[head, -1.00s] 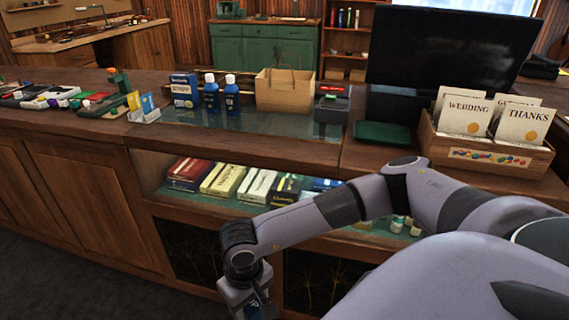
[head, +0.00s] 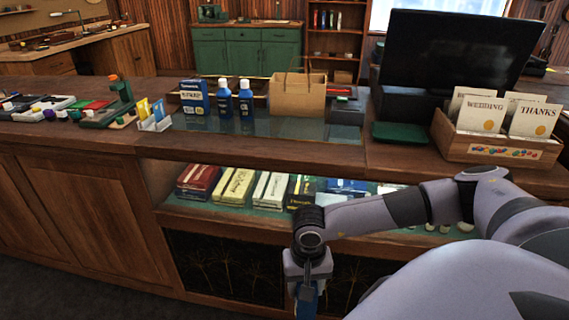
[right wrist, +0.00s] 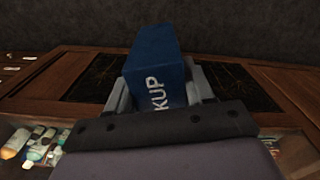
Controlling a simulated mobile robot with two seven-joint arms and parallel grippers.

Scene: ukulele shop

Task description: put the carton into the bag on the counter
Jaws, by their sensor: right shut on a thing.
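My right gripper (head: 306,284) hangs low in front of the counter, below the counter top. It is shut on a blue carton (right wrist: 152,62), which shows between the two fingers in the right wrist view, with white letters reading "KUP". In the head view only a small blue part of this carton (head: 307,304) shows under the gripper. The brown paper bag (head: 297,97) stands upright on the counter (head: 250,148), to the right of the blue bottles. Its inside is hidden. My left gripper is not in view.
Another blue carton (head: 194,97) and two blue bottles (head: 235,99) stand left of the bag. A dark card device (head: 346,108) is close on its right. A monitor (head: 455,50) and a card box (head: 490,146) stand further right. Glass in front of the bag is clear.

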